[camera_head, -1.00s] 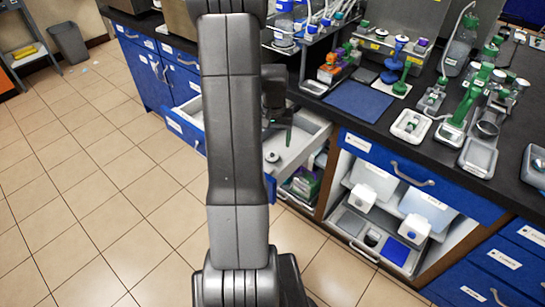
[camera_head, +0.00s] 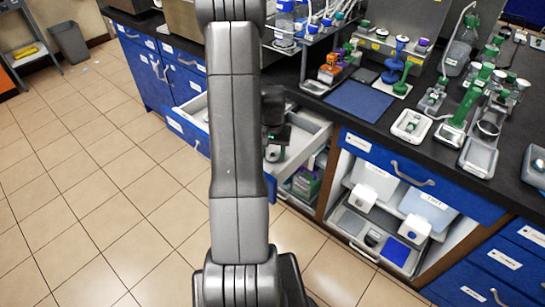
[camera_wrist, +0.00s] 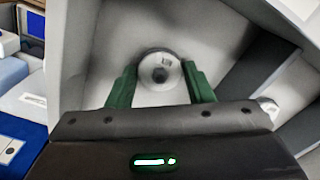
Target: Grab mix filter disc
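The filter disc (camera_wrist: 160,71) is a small round white-grey disc with a dark centre. In the wrist view it lies on the drawer's light grey floor, between and just beyond the fingertips. My gripper (camera_wrist: 160,82) is open, with one green finger on each side of the disc. I cannot tell whether the fingers touch it. In the head view my gripper (camera_head: 275,146) is down inside the open drawer (camera_head: 305,146), and the disc there is mostly hidden by it.
The drawer walls stand close around my gripper. A dark divider (camera_wrist: 245,80) lies to the right in the wrist view. Above the drawer, the black counter holds a blue mat (camera_head: 359,101) and several pieces of lab equipment. An open lower drawer (camera_head: 380,235) is at the right.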

